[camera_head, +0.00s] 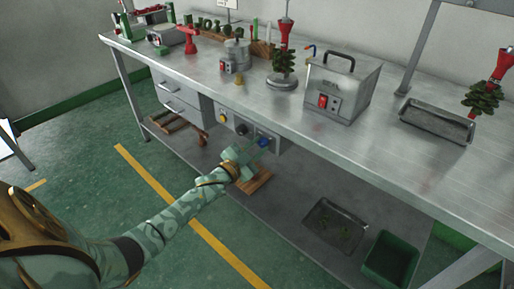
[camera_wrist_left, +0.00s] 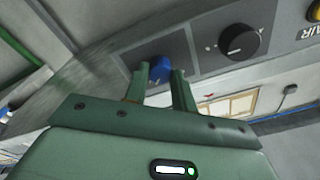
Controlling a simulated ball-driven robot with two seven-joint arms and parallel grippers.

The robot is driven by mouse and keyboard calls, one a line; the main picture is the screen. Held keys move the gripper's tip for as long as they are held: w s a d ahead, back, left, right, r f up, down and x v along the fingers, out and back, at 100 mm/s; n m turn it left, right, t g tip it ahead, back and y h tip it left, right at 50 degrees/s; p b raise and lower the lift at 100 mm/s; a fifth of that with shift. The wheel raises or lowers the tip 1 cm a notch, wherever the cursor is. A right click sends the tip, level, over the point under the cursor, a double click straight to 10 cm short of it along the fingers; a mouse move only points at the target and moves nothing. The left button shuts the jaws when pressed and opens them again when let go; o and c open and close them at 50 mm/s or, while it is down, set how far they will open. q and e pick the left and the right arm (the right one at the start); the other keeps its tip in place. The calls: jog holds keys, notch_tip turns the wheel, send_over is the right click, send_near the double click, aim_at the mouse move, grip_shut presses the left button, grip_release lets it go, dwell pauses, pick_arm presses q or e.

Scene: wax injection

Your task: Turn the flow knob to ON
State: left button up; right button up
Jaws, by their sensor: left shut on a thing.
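A control panel (camera_head: 251,133) is set under the front edge of the steel bench. It carries a blue knob (camera_head: 264,141), a black knob (camera_head: 242,129) and a yellow knob (camera_head: 222,118). My left gripper (camera_head: 258,146) reaches up to the blue knob. In the left wrist view, its two fingers (camera_wrist_left: 160,72) are shut on the blue knob (camera_wrist_left: 158,73), one on each side. The fingers hide part of the knob, and I cannot read its setting. The black knob (camera_wrist_left: 240,41) is apart from the fingers. My right gripper is out of view.
On the bench (camera_head: 400,155) stand a grey box with a red switch (camera_head: 338,92), a metal pot (camera_head: 236,55) and a metal tray (camera_head: 437,122). The lower shelf holds another tray (camera_head: 335,222) and a green bin (camera_head: 391,260). Green floor lies open before the bench.

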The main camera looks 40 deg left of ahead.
pick_arm(q)
jog(key=shift+f, duration=0.1)
jog(key=o, duration=1)
jog(key=shift+s, duration=0.1)
jog(key=shift+s, duration=0.35)
jog(key=s+a+f+p, duration=0.1)
jog(key=s+p, duration=0.3)
jog(key=s, duration=1.1)
jog(key=shift+s+f, duration=0.15)
jog(key=shift+s, duration=0.05)
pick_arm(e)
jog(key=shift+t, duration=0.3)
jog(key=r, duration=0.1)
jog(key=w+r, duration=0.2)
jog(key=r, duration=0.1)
pick_arm(q)
jog(key=shift+a, duration=0.1)
